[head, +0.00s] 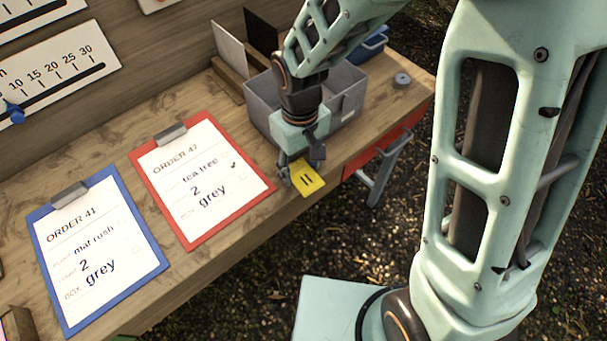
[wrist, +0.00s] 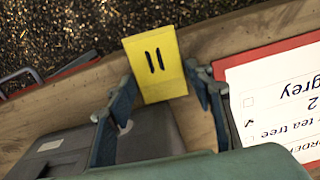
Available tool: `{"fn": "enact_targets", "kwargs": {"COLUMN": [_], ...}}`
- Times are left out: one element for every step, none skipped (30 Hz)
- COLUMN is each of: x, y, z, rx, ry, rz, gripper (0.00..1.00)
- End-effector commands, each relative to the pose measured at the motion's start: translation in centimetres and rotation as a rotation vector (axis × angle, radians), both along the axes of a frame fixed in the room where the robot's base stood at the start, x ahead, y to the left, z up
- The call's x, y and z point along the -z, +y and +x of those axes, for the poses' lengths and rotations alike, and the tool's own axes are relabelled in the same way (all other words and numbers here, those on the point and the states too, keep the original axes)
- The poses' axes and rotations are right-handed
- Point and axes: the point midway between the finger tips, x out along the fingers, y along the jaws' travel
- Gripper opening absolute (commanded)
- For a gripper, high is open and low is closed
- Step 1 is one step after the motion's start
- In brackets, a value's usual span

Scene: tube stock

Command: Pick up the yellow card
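The yellow card (head: 308,181) with two black bars lies at the bench's front edge, beside the red clipboard. In the wrist view the card (wrist: 157,66) shows between and beyond my fingertips, overlapping the bench edge in the picture. My gripper (head: 301,166) is right above the card, pointing down. Its fingers are spread about a card's width apart, one at each side of the card, as the wrist view of my gripper (wrist: 164,82) shows. I cannot tell whether the fingers touch the card's edges.
A red clipboard (head: 186,235) and a blue clipboard (head: 66,325) lie left of the card. A grey bin (head: 262,97) stands behind my gripper. A grey handle (head: 381,175) juts from the bench's front at the right. Gravel ground is below.

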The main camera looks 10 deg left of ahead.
Motion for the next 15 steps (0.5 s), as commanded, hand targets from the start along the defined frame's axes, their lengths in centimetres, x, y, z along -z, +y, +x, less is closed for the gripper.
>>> {"fn": "enact_targets", "kwargs": {"x": [0.2, 0.21, 0.24, 0.25, 0.27, 0.29, 0.3, 0.32, 0.34, 0.35, 0.37, 0.38, 0.37, 0.35, 0.29], "y": [-0.1, -0.11, -0.12, -0.13, -0.14, -0.14, -0.16, -0.16, -0.18, -0.19, -0.2, -0.21, -0.22, -0.23, -0.24], "z": [-0.13, -0.13, -0.15, -0.15, -0.17, -0.18, -0.2, -0.2, -0.22, -0.22, -0.24, -0.25, -0.26, -0.26, -0.28], "rx": [0.0, 0.0, 0.0, 0.0, 0.0, 0.0, 0.0, 0.0, 0.0, 0.0, 0.0, 0.0, 0.0, 0.0, 0.0], "ry": [0.004, 0.004, 0.004, 0.004, 0.005, 0.005, 0.005, 0.006, 0.006, 0.006, 0.007, 0.007, 0.008, 0.008, 0.008], "rz": [-0.002, -0.002, -0.003, -0.003, -0.004, -0.004, -0.004, -0.004, -0.004, -0.004, -0.004, -0.004, -0.005, -0.005, -0.005], "gripper": [0.36, 0.35, 0.34, 0.34, 0.34, 0.34, 0.34, 0.31, 0.31, 0.31, 0.31, 0.31, 0.31, 0.31, 0.31]}}
